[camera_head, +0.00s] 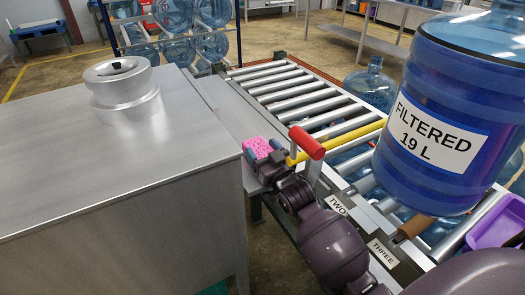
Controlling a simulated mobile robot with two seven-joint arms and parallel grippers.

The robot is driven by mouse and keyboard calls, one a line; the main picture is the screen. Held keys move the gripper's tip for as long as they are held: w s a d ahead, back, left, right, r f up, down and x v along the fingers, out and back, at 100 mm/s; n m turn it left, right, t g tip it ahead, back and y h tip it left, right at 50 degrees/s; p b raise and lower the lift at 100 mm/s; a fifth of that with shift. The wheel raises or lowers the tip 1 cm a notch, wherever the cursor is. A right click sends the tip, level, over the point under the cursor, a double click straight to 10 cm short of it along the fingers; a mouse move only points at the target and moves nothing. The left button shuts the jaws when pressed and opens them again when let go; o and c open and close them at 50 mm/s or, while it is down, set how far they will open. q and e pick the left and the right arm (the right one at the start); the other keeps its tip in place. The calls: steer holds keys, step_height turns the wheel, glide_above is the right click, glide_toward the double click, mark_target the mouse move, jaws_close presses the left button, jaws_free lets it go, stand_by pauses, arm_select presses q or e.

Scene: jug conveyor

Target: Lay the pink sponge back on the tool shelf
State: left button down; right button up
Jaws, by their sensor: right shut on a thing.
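The pink sponge (257,147) is between the fingers of my right gripper (264,151), which is shut on it. The gripper reaches in from the lower right and hides part of the sponge. A narrow grey metal ledge (228,112), which looks like the tool shelf, runs between the steel cabinet and the roller conveyor. The sponge shows over the near part of this ledge; I cannot tell whether it touches it. My left gripper is not in view.
A steel cabinet (100,170) fills the left. The roller conveyor (300,90) lies right of the ledge, with a red-handled yellow bar (345,137) close beside my gripper. A large blue jug (425,125) stands at right. The ledge's far part looks clear.

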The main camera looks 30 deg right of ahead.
steer(key=shift+f, duration=0.15)
steer(key=o, duration=1.1)
steer(key=shift+o, duration=0.2)
steer(key=shift+s, duration=0.1)
steer(key=s+f+p, duration=0.1)
steer(key=s, duration=1)
steer(key=shift+s+a+f, duration=0.25)
steer(key=shift+s+a, duration=0.1)
